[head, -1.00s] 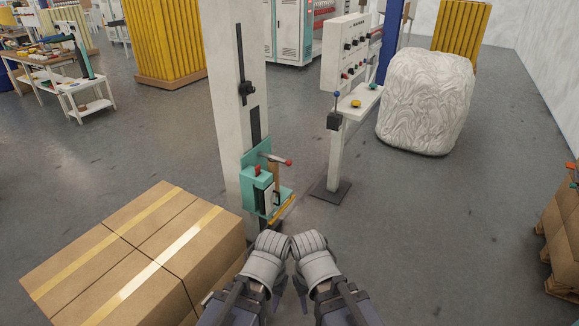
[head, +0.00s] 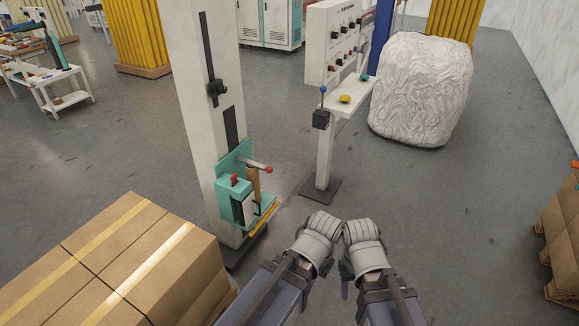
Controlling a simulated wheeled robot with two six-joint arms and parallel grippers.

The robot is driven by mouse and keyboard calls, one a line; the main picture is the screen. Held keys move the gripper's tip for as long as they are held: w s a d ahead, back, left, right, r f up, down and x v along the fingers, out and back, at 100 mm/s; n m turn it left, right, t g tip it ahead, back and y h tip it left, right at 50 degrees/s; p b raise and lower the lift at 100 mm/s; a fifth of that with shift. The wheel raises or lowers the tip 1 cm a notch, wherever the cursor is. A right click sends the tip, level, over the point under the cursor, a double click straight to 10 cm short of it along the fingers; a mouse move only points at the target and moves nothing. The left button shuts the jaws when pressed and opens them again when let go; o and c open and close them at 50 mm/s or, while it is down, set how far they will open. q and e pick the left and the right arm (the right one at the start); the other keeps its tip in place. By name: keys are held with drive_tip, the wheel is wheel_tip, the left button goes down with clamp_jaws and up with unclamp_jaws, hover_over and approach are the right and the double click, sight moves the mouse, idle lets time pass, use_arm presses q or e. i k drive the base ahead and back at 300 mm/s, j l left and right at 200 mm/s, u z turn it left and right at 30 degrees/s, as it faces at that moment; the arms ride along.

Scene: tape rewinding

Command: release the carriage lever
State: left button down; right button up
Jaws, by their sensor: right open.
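The teal carriage (head: 222,208) sits low on the front of a tall white column (head: 200,110). A pale lever with a red knob (head: 254,164) sticks out to the right from the top of the carriage; I take it for the carriage lever. A red part (head: 234,179) sits on the carriage below it, beside a brown upright roll (head: 254,184). My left gripper (head: 316,243) and my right gripper (head: 364,246) are side by side, to the lower right of the carriage and apart from it. The right one is open. The left one's fingers are unclear.
Cardboard boxes (head: 110,262) stand at the lower left. A control panel (head: 335,45) on a post with a small shelf (head: 352,97) stands behind, right of the column. A white wrapped bale (head: 421,88) stands further right. Grey floor is open between my grippers and the boxes at right.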

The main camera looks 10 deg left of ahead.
sight(252, 164)
drive_tip(key=i+l+u, duration=0.15)
drive_tip(key=i, duration=0.5)
drive_tip(key=i+l+u, duration=0.1)
drive_tip(key=i+u, duration=0.3)
drive_tip(key=i+l+u, duration=0.2)
drive_tip(key=u, duration=0.25)
